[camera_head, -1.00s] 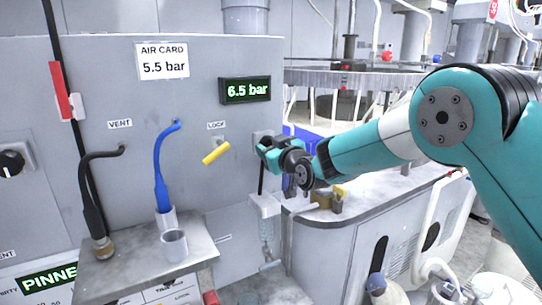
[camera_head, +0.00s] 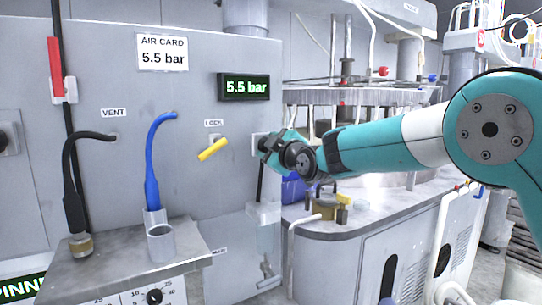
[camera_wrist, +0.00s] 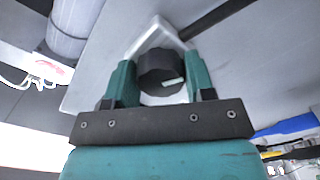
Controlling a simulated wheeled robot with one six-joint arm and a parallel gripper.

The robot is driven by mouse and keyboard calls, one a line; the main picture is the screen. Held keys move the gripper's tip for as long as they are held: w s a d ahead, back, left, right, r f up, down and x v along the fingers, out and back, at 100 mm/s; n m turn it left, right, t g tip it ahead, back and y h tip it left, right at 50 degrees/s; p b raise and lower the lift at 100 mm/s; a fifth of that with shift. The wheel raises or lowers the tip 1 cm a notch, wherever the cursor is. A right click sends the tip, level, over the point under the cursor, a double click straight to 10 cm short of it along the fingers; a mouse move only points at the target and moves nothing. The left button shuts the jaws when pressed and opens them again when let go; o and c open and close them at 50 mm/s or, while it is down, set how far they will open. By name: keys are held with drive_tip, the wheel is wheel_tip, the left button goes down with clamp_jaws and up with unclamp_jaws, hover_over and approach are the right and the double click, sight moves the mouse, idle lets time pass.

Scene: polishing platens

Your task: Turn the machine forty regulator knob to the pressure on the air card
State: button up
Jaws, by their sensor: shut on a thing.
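The air card (camera_head: 162,52) on the grey panel reads 5.5 bar. The green digital display (camera_head: 245,87) to its lower right also reads 5.5 bar. My gripper (camera_head: 266,145) is at the regulator at the panel's right edge. In the wrist view the black regulator knob (camera_wrist: 160,70), with a pale mark on its face, sits between the two teal fingers of my gripper (camera_wrist: 160,80). The fingers are shut on it. A pale square plate (camera_wrist: 150,40) shows behind the knob.
A yellow lever (camera_head: 213,150) under the LOCK label sticks out just left of my gripper. A blue hose (camera_head: 158,165) and a black hose (camera_head: 72,185) hang further left above a metal shelf (camera_head: 110,265). A round machine stands behind my arm.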

idle(0.4)
drive_tip(key=o, duration=0.9)
drive_tip(key=b+v, duration=0.5)
drive_tip(key=v, duration=1.2)
drive_tip(key=shift+s+d, duration=0.2)
